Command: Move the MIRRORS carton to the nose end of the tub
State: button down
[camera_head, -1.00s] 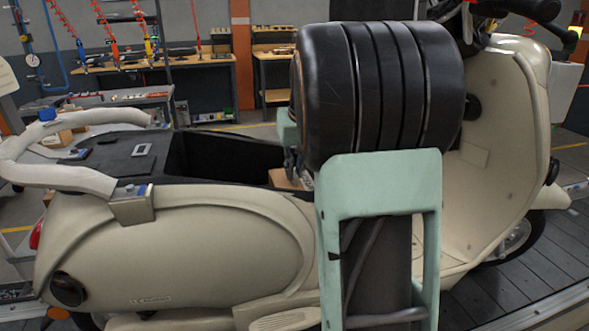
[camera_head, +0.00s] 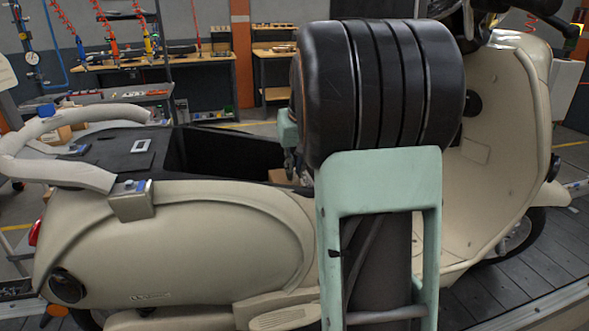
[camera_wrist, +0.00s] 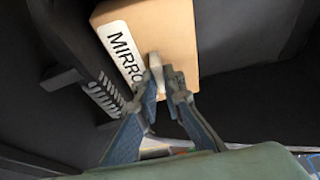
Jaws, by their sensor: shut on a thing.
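The MIRRORS carton (camera_wrist: 180,35) is a tan box with a white label, partly readable as "MIRRO", in the wrist view. My gripper (camera_wrist: 160,82) is shut on a pale narrow piece at the carton's near side, which appears to be part of the carton. The carton is inside the dark tub (camera_wrist: 250,95). In the head view, the tub (camera_head: 225,150) is the black opening in the cream scooter body, and only a small tan part of the carton (camera_head: 278,175) shows beside my gripper (camera_head: 291,168). My arm hides the tub's right end.
The cream scooter (camera_head: 200,240) stands on the slat conveyor (camera_head: 500,290). A pale grab rail (camera_head: 60,175) curves around its rear at left. Slotted dark trim (camera_wrist: 100,92) lies along the tub wall, left of the carton in the wrist view.

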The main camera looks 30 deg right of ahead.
jog(key=c, duration=2)
grip_release()
jog(key=v, duration=1.2)
